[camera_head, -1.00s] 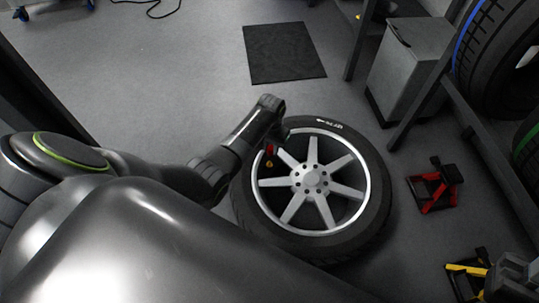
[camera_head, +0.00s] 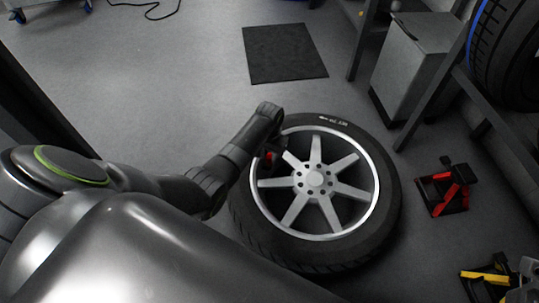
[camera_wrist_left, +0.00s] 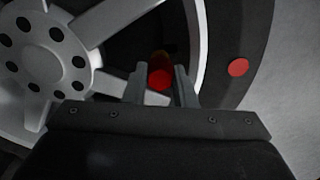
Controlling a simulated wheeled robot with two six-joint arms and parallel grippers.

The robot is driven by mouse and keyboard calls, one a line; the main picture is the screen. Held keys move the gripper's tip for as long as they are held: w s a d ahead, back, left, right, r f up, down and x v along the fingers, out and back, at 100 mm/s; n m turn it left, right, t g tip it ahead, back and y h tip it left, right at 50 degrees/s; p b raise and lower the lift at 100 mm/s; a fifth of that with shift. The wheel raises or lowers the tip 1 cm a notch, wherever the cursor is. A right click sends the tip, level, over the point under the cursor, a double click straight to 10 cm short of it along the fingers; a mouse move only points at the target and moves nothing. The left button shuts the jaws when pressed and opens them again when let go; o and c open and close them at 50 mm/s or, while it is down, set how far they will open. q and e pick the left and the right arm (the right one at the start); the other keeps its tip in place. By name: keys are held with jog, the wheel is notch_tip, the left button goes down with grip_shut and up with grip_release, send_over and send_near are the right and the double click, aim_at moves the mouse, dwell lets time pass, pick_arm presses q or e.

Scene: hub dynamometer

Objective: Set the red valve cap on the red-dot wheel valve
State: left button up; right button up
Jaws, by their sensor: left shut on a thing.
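My left gripper (camera_wrist_left: 160,88) is shut on the red valve cap (camera_wrist_left: 160,76), which sits between its two fingers in the left wrist view. A small brassy piece (camera_wrist_left: 161,55) shows just past the cap; whether the cap touches it I cannot tell. The wheel (camera_head: 316,179) lies flat on the floor, with silver spokes and a black tyre. A red dot (camera_wrist_left: 238,67) is on the tyre sidewall, beside the gripper. In the head view, my left gripper (camera_head: 269,154) is at the wheel's upper-left rim, mostly hidden by my arm. My right gripper is not in view.
A red and black stand (camera_head: 444,188) and a yellow and black one (camera_head: 488,279) are on the floor at right. A grey cabinet (camera_head: 412,65) and a rack with tyres (camera_head: 510,55) stand behind. A dark mat (camera_head: 285,53) lies on open floor.

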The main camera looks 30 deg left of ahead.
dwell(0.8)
pick_arm(q)
jog(key=shift+f+p, duration=0.1)
jog(key=shift+p, duration=0.4)
jog(key=shift+p, duration=0.4)
jog(key=shift+f+b, duration=0.45)
jog(key=shift+f, duration=0.25)
dwell(0.6)
jog(key=o, duration=0.7)
jog(key=shift+c, duration=0.2)
